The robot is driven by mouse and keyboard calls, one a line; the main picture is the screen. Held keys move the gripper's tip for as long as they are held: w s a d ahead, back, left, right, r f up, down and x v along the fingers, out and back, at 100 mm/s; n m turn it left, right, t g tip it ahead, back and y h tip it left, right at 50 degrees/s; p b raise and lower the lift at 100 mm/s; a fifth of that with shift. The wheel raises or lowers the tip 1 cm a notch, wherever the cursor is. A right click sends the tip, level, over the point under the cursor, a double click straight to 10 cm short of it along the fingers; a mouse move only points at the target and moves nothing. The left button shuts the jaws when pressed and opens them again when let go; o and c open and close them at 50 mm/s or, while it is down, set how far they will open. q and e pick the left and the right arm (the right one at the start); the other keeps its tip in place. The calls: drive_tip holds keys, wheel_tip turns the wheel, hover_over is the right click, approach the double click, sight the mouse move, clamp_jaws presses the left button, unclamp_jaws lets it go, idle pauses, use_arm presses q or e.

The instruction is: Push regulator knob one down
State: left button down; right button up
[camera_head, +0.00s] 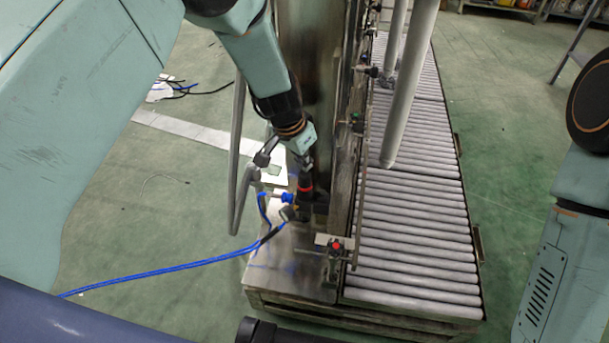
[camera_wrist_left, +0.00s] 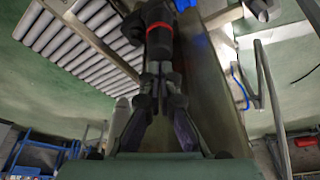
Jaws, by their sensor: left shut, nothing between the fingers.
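The regulator is a black upright body with a red ring (camera_head: 305,188), standing beside the metal column above the low metal platform. A blue hose fitting joins it. My left gripper (camera_head: 307,166) is shut and empty, pointing down directly above the regulator's black knob. In the left wrist view the two dark fingers come together at their tips (camera_wrist_left: 161,74), and the black regulator knob (camera_wrist_left: 160,45) with its red ring lies straight ahead of them. The tips are at or very close to the knob; I cannot tell whether they touch. My right gripper is not in view.
The metal column (camera_head: 315,75) rises close beside the gripper. A roller conveyor (camera_head: 420,215) runs to the right, with grey posts on it. A blue hose (camera_head: 165,270) trails left across the green floor.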

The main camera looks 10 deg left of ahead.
use_arm(q)
drive_tip(key=shift+f+b, duration=0.6)
drive_tip(key=shift+f, duration=0.4)
idle(0.3)
drive_tip(key=shift+r+p, duration=2.45)
drive_tip(key=shift+r, duration=0.6)
drive_tip(key=shift+f, duration=0.1)
